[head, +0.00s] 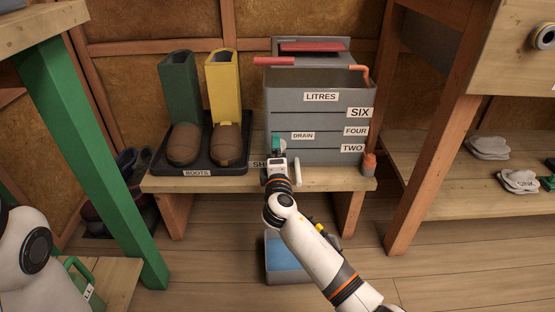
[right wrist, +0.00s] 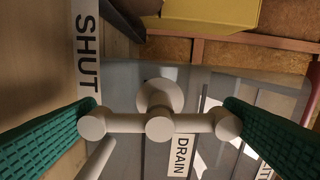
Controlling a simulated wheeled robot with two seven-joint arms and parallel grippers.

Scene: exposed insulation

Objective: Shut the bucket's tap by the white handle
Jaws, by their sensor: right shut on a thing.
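The grey bucket (head: 320,120) stands on a low wooden bench, with measure labels and a DRAIN label (head: 303,135) on its front. My right gripper (head: 277,146) is at the bucket's lower left front, and its arm hides most of the tap in the head view. In the right wrist view, the white handle (right wrist: 160,125) is a crossbar with round ends and a round hub. The green finger pads of my right gripper (right wrist: 160,123) close on its two ends. A SHUT label (right wrist: 87,45) lies beyond the left end. My left gripper is out of view.
A grey tub with blue inside (head: 289,255) sits on the floor below the tap, partly behind my right arm. Boots on a black tray (head: 203,165) stand left of the bucket. A small orange-brown object (head: 369,163) stands at the bench's right end.

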